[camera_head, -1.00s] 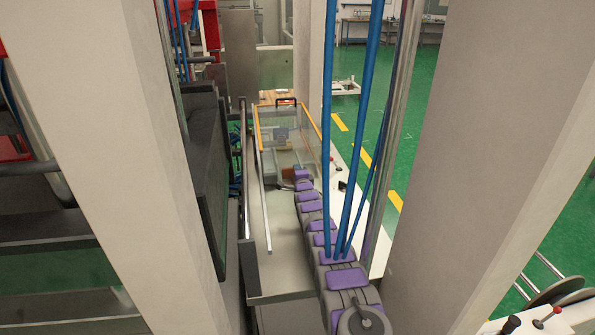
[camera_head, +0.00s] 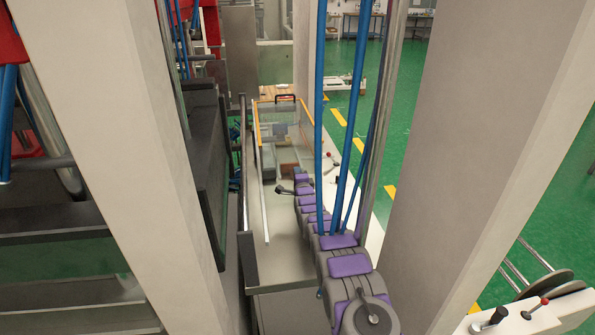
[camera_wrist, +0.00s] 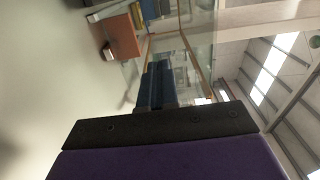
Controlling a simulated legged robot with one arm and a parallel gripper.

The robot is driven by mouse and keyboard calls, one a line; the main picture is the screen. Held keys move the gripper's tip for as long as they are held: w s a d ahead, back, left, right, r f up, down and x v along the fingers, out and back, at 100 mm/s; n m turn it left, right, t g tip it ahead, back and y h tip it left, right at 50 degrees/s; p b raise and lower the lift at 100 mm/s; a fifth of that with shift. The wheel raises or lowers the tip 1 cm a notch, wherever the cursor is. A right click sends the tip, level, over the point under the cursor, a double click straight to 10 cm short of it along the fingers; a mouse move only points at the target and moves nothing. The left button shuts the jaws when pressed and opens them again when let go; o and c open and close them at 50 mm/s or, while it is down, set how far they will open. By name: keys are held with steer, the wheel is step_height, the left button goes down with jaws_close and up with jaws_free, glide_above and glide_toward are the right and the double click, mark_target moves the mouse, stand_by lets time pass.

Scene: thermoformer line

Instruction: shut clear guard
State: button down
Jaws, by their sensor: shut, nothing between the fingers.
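The clear guard (camera_head: 283,122) is a see-through panel with orange edges, standing over the far end of the long pale bed in the head view. A dark handle with a red part (camera_head: 285,98) is at its top. The guard's clear panes and an orange edge also show in the wrist view (camera_wrist: 200,42). My purple and grey arm reaches along the bed's right side toward the guard. My gripper (camera_wrist: 158,72) shows dark blue fingers, shut and empty, pointing toward the clear panes. I cannot tell whether it touches them. In the head view its fingers are not clear.
A metal rail (camera_head: 262,190) runs along the bed (camera_head: 285,245). A dark machine block (camera_head: 207,165) stands on the left. Blue hoses (camera_head: 345,150) hang in front of my arm. Pale posts (camera_head: 480,150) flank the view.

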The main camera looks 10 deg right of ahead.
steer(key=shift+s, duration=0.55)
steer(key=shift+s+d+p, duration=0.1)
steer(key=shift+s+p, duration=0.6)
steer(key=shift+s, duration=2.8)
steer(key=s+d+r+n+g+h, duration=0.1)
steer(key=s+r+n+g, duration=0.4)
steer(key=s, duration=0.7)
steer(key=s+r+n+g, duration=0.3)
steer(key=s+r+g, duration=0.25)
steer(key=s, duration=0.55)
steer(key=s+a+r+n+g, duration=0.1)
steer(key=s+n+g, duration=0.2)
steer(key=s, duration=1.3)
steer(key=s+a+r+n+g, duration=0.1)
steer(key=s+n+g, duration=0.2)
steer(key=s, duration=1.3)
steer(key=s+a+r+n+g+y, duration=0.1)
steer(key=s+a+r+n+g, duration=0.1)
steer(key=s, duration=1.4)
steer(key=shift+n+g, duration=0.65)
steer(key=shift+n, duration=0.35)
